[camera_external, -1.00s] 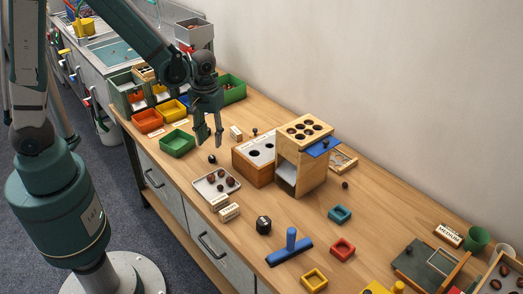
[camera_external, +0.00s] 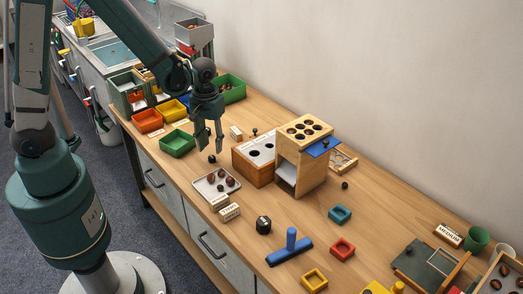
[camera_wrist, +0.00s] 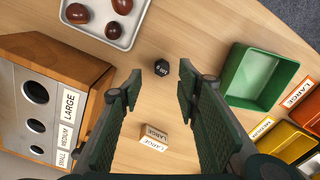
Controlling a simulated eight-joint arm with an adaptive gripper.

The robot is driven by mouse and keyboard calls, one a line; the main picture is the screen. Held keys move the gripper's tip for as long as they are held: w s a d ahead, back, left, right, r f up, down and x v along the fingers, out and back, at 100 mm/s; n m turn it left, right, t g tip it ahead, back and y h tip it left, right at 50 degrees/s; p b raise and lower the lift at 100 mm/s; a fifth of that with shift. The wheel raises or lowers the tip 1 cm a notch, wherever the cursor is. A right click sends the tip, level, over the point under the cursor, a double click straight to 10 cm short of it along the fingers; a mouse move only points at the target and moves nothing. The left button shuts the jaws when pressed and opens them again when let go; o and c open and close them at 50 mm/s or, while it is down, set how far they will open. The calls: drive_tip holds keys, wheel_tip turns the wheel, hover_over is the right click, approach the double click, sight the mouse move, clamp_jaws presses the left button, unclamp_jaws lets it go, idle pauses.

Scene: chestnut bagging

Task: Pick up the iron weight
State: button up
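A small dark faceted weight (camera_external: 212,158) stands on the wooden bench between the green bin and the white tray. It also shows in the wrist view (camera_wrist: 161,67), with a pale marking on its face. A larger black faceted weight (camera_external: 264,225) with a white label stands nearer the front; the frames do not settle which is the iron one. My gripper (camera_external: 213,148) is open and empty, pointing down above the small weight. In the wrist view, the small weight appears beyond the gap between my fingertips (camera_wrist: 161,83), apart from both.
The white tray (camera_external: 208,194) holds several chestnuts. The wooden box with holes (camera_external: 254,172) stands right of my gripper. The green bin (camera_external: 178,146) is to the left. A "LARGE" label block (camera_wrist: 152,138) lies nearby. Bench surface around the small weight is clear.

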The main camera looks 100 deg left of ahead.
sight(212, 157)
drive_tip(key=shift+s+a+f+b, duration=0.15)
drive_tip(key=shift+f+b, duration=0.7)
drive_tip(key=shift+f, duration=1.7)
drive_tip(key=shift+c, duration=0.2)
drive_tip(key=c, duration=1)
